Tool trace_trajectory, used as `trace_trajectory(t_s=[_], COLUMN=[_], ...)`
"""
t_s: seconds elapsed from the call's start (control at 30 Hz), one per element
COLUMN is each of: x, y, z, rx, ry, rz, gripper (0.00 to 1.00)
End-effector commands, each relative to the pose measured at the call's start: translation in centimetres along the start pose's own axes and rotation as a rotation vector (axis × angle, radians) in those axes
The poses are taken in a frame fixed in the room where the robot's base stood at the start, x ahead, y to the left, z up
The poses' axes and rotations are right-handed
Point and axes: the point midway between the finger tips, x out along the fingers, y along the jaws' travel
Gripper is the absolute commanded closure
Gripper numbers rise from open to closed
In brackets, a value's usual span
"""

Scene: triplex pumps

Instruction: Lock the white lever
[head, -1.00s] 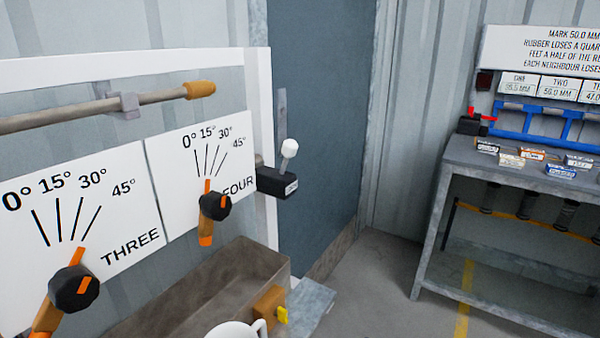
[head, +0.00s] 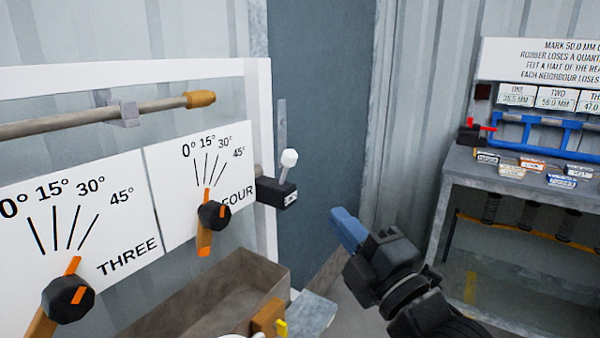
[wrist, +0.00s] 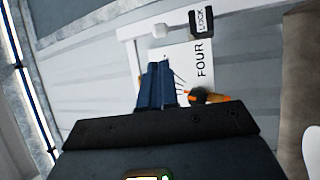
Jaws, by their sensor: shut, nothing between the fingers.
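The white lever (head: 288,160) has a white knob on a short stem. It rises, leaning slightly right, from a black box (head: 276,192) on the right side of the white frame, beside the FOUR panel. In the wrist view the white knob (wrist: 159,31) shows beyond my fingertips, and the black box (wrist: 202,22) carries a label reading LOCK. My gripper (head: 346,228) has blue fingers, shut and empty. In the head view it is to the right of and below the lever, apart from it. The wrist view also shows the shut fingers (wrist: 155,84).
The THREE and FOUR dial panels (head: 80,225) with orange-marked knobs are left of the lever. A metal trough (head: 215,295) lies below. A workbench (head: 520,185) with a blue rack stands at right. Open space lies before the dark door panel (head: 315,120).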

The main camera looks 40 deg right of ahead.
Motion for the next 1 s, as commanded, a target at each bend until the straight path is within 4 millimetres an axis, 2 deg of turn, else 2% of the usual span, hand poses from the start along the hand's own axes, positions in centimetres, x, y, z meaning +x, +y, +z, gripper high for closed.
trace_trajectory(t_s=[0.2, 0.37, 1.0], x=[0.1, 1.1, 11.8], y=[0.0, 0.1, 0.2], z=[0.0, 0.0, 0.0], rx=[0.001, 0.002, 0.003], ry=[0.000, 0.000, 0.000], rz=[0.000, 0.003, 0.001], gripper=[1.00, 1.00, 1.00])
